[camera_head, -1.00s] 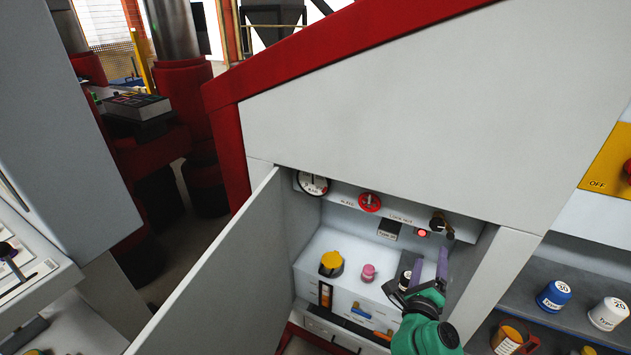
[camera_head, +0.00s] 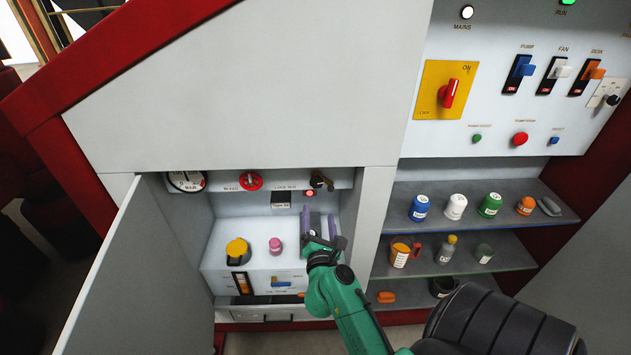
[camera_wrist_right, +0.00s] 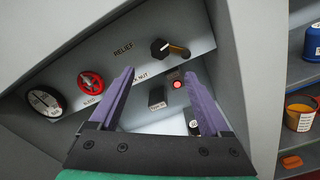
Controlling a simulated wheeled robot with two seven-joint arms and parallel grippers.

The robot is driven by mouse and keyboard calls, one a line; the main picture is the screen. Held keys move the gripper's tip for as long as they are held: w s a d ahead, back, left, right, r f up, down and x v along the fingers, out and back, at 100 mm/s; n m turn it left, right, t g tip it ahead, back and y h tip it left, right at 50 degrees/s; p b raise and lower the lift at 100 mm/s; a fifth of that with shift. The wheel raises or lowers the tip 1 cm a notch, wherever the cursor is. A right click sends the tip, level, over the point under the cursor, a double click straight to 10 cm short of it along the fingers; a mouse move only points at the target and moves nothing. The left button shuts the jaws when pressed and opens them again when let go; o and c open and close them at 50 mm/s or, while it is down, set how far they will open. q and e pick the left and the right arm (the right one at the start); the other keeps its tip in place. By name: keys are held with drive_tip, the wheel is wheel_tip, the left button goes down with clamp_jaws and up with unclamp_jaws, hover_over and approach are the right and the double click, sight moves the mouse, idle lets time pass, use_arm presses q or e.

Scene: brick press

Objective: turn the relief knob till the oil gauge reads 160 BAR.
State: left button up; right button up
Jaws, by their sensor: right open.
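The relief knob (camera_head: 320,180) is black with a brass-coloured part, on the upper ledge inside the open cabinet. It also shows in the right wrist view (camera_wrist_right: 162,48), beside the word RELIEF. The round white oil gauge (camera_head: 187,181) is at the ledge's left end, and in the wrist view (camera_wrist_right: 43,103); its reading is too small to tell. My right gripper (camera_head: 320,221) is open and empty, just below the relief knob and not touching it. In the wrist view its purple fingers (camera_wrist_right: 158,76) point toward the ledge, with the knob beyond their tips. My left gripper is out of view.
A red bleed knob (camera_head: 250,181) sits between gauge and relief knob. A red lamp (camera_head: 309,192) is close below the relief knob. The open door (camera_head: 140,270) bounds the left. A yellow-topped item (camera_head: 237,248) and pink knob (camera_head: 275,245) stand below. Shelves (camera_head: 480,255) hold containers at right.

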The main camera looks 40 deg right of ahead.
drive_tip(key=p, duration=0.2)
approach(317, 184)
drive_tip(key=x, duration=1)
drive_tip(key=shift+w+d, duration=0.15)
drive_tip(key=shift+w, duration=0.1)
clamp_jaws()
drive_tip(key=shift+m, duration=0.5)
